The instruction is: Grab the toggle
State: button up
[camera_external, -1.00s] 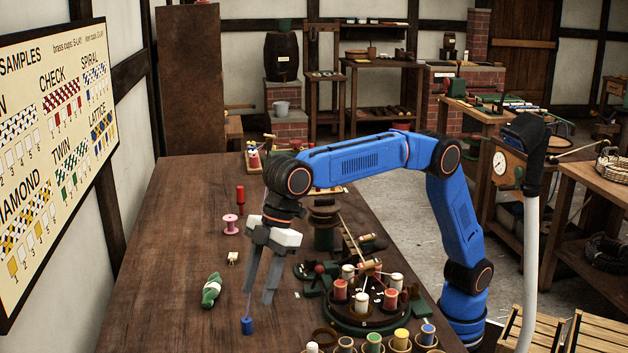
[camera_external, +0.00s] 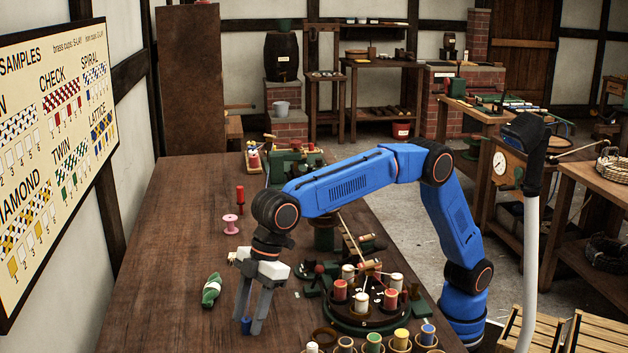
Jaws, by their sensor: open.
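My gripper (camera_external: 248,325) points down near the front left of the brown bench. Its two grey fingers are open, low on either side of a small blue piece (camera_external: 246,326). The blue piece is partly hidden by the fingers, and I cannot tell whether they touch it. No piece is clearly recognisable as the toggle. A small pale piece (camera_external: 232,257) lies just behind and left of my gripper, and a green and white bundle (camera_external: 211,290) lies to its left.
A round stand (camera_external: 365,322) with several thread spools is close on the right of my gripper. Spools in cups line the front edge. A pink spool (camera_external: 231,224) and a red-handled piece (camera_external: 240,196) stand farther back. The left side of the bench (camera_external: 165,270) is clear.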

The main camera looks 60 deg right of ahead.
grip_shut()
